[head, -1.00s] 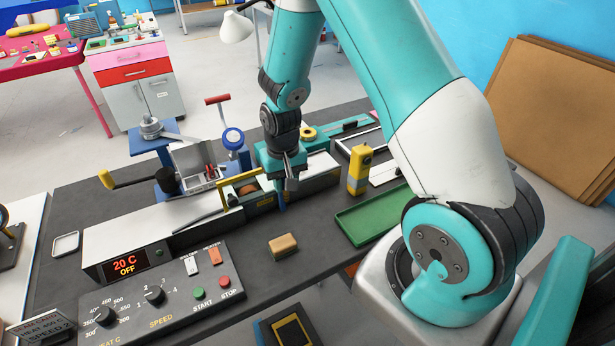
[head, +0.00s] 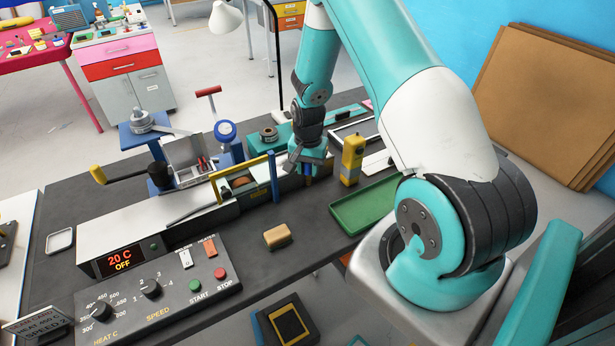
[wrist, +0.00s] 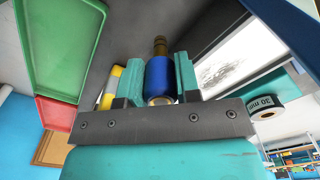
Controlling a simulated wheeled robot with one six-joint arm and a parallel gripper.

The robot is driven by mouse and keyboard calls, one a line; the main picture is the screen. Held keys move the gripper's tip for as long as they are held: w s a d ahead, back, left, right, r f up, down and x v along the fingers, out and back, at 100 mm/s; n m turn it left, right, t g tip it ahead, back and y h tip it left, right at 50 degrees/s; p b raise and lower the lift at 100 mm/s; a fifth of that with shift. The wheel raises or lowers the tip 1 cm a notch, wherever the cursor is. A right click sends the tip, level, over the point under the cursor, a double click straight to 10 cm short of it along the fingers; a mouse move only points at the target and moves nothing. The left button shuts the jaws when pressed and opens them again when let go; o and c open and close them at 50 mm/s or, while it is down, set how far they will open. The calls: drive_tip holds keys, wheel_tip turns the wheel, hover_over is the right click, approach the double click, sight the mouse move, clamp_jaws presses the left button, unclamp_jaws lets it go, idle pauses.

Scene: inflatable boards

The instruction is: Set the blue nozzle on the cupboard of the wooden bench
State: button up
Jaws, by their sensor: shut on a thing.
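The blue nozzle (wrist: 160,78), a blue cylinder with a brass-coloured tip, is between the two teal fingers of my gripper (wrist: 160,82) in the wrist view. My gripper is shut on it. In the head view my gripper (head: 307,170) is over the dark worktop, right of the yellow-handled press, and a little of the blue nozzle (head: 308,168) shows at the fingers. A grey two-door cupboard (head: 137,95) with red and pink drawers stands at the back left. I cannot tell any wooden bench in these views.
A yellow device (head: 351,160) stands just right of my gripper, and a green tray (head: 365,208) lies nearer. A tan block (head: 277,236) lies on the worktop. A control panel (head: 155,295) is at the front left. Brown boards (head: 545,105) lean on the wall.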

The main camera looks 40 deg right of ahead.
sight(308, 185)
drive_tip(key=shift+f+p, duration=0.55)
drive_tip(key=shift+f, duration=2.15)
drive_tip(key=shift+f, duration=0.2)
drive_tip(key=o, duration=0.9)
drive_tip(key=shift+o, duration=0.2)
drive_tip(key=shift+r, duration=0.15)
